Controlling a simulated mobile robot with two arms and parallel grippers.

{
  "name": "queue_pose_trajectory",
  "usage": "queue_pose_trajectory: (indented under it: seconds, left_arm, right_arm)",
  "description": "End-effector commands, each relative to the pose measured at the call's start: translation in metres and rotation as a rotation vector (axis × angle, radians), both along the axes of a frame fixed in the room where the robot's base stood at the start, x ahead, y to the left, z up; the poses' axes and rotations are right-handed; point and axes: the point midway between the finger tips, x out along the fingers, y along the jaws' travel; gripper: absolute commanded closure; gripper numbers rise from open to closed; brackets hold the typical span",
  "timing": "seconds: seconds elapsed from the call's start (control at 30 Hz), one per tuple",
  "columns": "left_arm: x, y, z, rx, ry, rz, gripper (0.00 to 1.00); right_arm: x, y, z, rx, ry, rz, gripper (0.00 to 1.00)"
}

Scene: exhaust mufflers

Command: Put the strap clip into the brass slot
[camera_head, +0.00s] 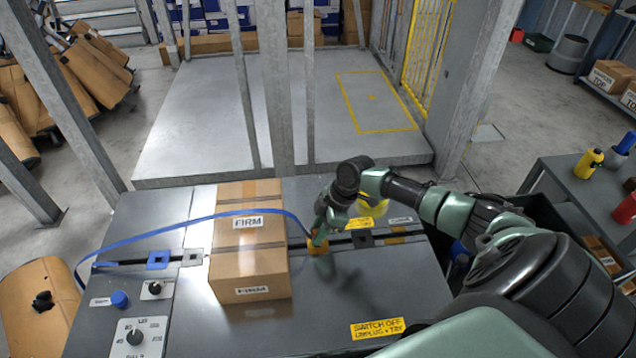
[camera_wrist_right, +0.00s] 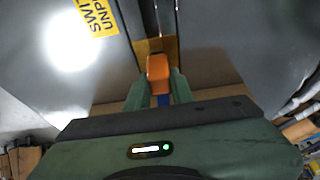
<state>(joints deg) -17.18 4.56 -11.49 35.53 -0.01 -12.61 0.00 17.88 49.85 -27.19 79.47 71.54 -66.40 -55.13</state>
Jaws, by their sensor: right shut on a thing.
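My right gripper (camera_head: 317,240) is shut on the orange strap clip (camera_wrist_right: 158,68), low over the table's dark groove just right of the cardboard box (camera_head: 248,265). The blue strap (camera_head: 190,219) runs from the table's left end up over the box to the clip. In the right wrist view a brass-coloured plate (camera_wrist_right: 147,47) lies right at the clip's tip. I cannot tell whether the tip is in its opening or only above it. In the head view the fingers and clip largely hide that spot. My left gripper is not in view.
The grey table has a blue slot piece (camera_head: 158,260) and a grey one (camera_head: 193,257) left of the box. A dark piece (camera_head: 363,240) lies right of my gripper. Knobs sit at the front left. Metal posts stand behind.

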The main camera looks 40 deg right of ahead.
Motion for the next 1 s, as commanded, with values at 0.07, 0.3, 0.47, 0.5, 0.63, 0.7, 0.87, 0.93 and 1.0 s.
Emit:
queue_pose_trajectory:
  seconds: [0.07,0.3,0.47,0.5,0.63,0.7,0.87,0.93,1.0]
  left_arm:
    - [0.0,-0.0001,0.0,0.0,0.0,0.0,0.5]
    - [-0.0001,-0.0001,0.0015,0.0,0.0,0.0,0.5]
    - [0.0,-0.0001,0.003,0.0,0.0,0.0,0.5]
    - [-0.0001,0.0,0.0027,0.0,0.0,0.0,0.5]
    - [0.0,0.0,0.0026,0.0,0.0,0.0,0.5]
    - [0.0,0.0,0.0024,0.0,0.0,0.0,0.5]
    - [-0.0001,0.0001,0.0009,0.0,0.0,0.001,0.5]
    - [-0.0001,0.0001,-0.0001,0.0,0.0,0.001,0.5]
    - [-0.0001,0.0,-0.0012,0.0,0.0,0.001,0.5]
  right_arm:
    - [0.0001,-0.0001,0.0001,0.0,0.0,0.0,1.0]
    - [0.0001,0.0,0.0008,0.0,0.0,0.0,1.0]
    - [0.0,0.0,0.0004,0.0,0.0,0.0,1.0]
    - [0.0,0.0,0.0002,0.0,0.0,0.0,1.0]
    - [0.0001,-0.0001,0.0001,0.0,0.0,0.0,1.0]
    - [0.0,-0.0001,0.0,0.0,0.0,0.0,1.0]
    - [0.0,-0.0001,-0.0022,0.0,0.0,0.0,1.0]
    - [0.0,0.0,-0.0036,0.0,0.0,0.0,1.0]
    - [0.0,0.0,-0.0051,0.0,0.0,0.0,1.0]
